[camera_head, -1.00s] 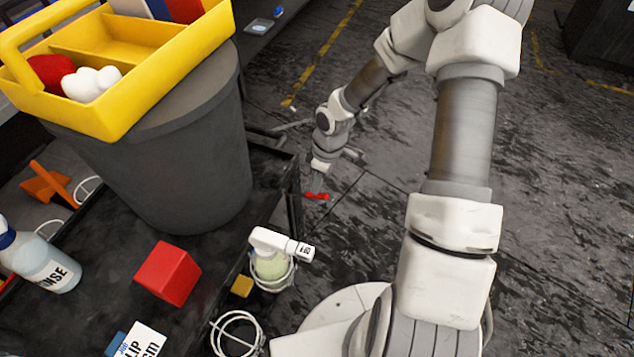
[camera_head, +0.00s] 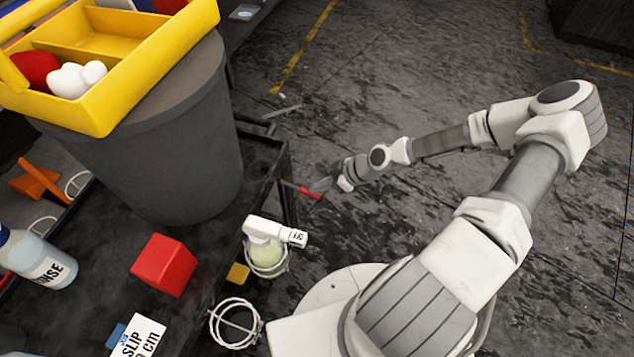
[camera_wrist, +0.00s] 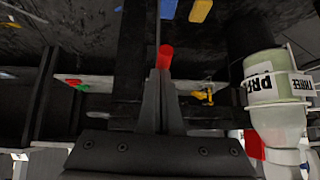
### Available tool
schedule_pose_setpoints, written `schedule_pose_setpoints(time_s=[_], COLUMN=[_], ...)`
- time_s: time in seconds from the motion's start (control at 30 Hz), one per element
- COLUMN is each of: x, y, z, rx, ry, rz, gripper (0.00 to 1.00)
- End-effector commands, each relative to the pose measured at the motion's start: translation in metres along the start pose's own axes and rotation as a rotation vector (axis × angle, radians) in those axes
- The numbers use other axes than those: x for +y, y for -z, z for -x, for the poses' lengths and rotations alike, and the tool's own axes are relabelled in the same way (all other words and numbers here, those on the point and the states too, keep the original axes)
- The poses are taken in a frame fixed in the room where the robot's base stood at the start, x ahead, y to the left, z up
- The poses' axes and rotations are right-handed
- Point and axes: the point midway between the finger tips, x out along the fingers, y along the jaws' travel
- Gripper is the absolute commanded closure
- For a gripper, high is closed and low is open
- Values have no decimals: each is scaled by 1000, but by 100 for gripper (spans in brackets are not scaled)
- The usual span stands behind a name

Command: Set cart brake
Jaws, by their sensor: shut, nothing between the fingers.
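The black cart (camera_head: 100,262) stands at the left in the head view. A small red lever (camera_head: 311,192), which looks like the brake, sticks out low by the cart's corner post. In the wrist view a red cylindrical end (camera_wrist: 165,57) shows just beyond the fingertips. My gripper (camera_head: 322,185) is low, at the right of the cart, close to the red lever. Its dark fingers (camera_wrist: 160,82) are together with nothing between them. Whether the fingertips touch the red part, I cannot tell.
A grey bin (camera_head: 150,150) with a yellow caddy (camera_head: 110,95) stands on the cart. A spray bottle (camera_head: 266,245) hangs in a ring at the cart's side; it also shows in the wrist view (camera_wrist: 275,100). A red cube (camera_head: 163,265) lies on the cart. The floor right is open.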

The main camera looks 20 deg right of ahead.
Motion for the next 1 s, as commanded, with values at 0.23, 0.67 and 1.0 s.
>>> schedule_pose_setpoints(time_s=[0.23,0.67,1.0], x=[1,1,0], y=[-14,-21,-24], z=[-14,-23,-25], rx=[138,146,144], ry=[-2,2,6], rz=[1,11,8], gripper=[100,100,100])
